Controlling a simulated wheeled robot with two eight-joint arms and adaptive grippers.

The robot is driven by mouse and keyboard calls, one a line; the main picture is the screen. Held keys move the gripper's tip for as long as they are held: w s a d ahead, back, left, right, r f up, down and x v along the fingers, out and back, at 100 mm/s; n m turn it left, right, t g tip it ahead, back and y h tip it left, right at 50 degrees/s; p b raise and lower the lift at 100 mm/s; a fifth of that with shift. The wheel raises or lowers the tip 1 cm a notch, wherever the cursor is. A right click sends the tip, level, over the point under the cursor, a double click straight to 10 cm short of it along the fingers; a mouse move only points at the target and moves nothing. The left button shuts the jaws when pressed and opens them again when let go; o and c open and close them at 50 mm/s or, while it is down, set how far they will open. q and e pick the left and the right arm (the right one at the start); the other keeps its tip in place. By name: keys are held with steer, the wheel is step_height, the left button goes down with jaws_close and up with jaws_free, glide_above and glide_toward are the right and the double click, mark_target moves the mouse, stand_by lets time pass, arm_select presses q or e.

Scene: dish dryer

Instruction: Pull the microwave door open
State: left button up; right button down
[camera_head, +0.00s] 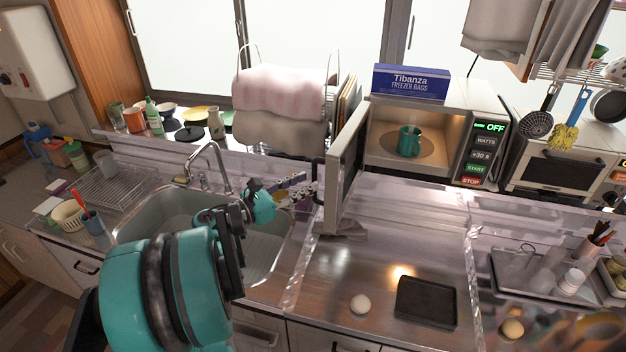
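The microwave (487,104) stands on the back ledge, right of centre, with its display reading OFF. Its door (345,165) is hinged on the left and stands wide open, swung out toward me. The dark door handle (317,182) is on the outer, left-facing side of the door. A green mug (409,141) stands inside the lit cavity. My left gripper (303,190) is just left of the handle, its fingertips pointing at it. I cannot tell if they touch it or how far apart they are. My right gripper is not in view.
A blue freezer bag box (410,82) sits on top of the microwave. The sink and its faucet (212,165) lie beneath and behind my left arm. A white round object (360,304) and a dark tray (426,303) lie on the otherwise mostly clear front counter.

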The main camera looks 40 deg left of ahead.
arm_select(q)
steer(key=v, duration=0.8)
stand_by(0.4)
